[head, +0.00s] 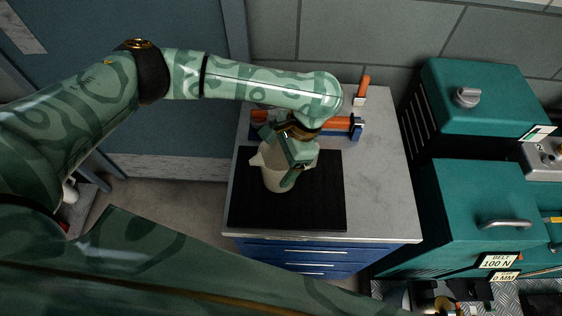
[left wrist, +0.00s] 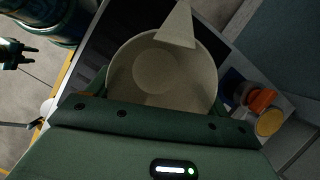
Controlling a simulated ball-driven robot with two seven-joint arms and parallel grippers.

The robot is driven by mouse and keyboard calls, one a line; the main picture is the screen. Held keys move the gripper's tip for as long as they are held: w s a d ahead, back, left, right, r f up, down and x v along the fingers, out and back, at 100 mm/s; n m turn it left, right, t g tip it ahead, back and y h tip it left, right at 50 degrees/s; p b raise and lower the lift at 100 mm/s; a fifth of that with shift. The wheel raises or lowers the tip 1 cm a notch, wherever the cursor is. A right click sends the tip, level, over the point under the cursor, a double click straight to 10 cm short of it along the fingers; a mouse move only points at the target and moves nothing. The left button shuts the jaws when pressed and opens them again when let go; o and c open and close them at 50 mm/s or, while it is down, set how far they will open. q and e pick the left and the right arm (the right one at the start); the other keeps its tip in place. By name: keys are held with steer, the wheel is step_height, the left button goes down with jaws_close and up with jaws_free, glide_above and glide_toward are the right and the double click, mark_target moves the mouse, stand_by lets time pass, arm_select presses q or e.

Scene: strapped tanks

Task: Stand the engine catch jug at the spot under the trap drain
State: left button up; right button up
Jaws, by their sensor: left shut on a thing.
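The jug (head: 275,178) is cream-coloured, open-topped and spouted. It is over the black mat (head: 325,205) on the counter; I cannot tell whether its base touches the mat. My left gripper (head: 291,177) comes from above and is shut on the jug, its fingers hiding part of the near side. In the left wrist view the jug (left wrist: 165,65) shows from above, its inside looking empty and its spout pointing up the picture. My right gripper (left wrist: 28,54) seems to show small at the left edge of that view, its two prongs apart. I see no trap drain that I can identify.
A blue and orange fixture (head: 345,125) stands behind the mat, with an orange handle (head: 362,86) beside it. The grey counter (head: 380,185) is clear on the right. Teal machine housings (head: 480,200) stand further right, beyond the counter edge.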

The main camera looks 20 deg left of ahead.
arm_select(q)
steer(key=shift+f, duration=0.5)
steer(key=shift+r, duration=0.15)
steer(key=o, duration=1.1)
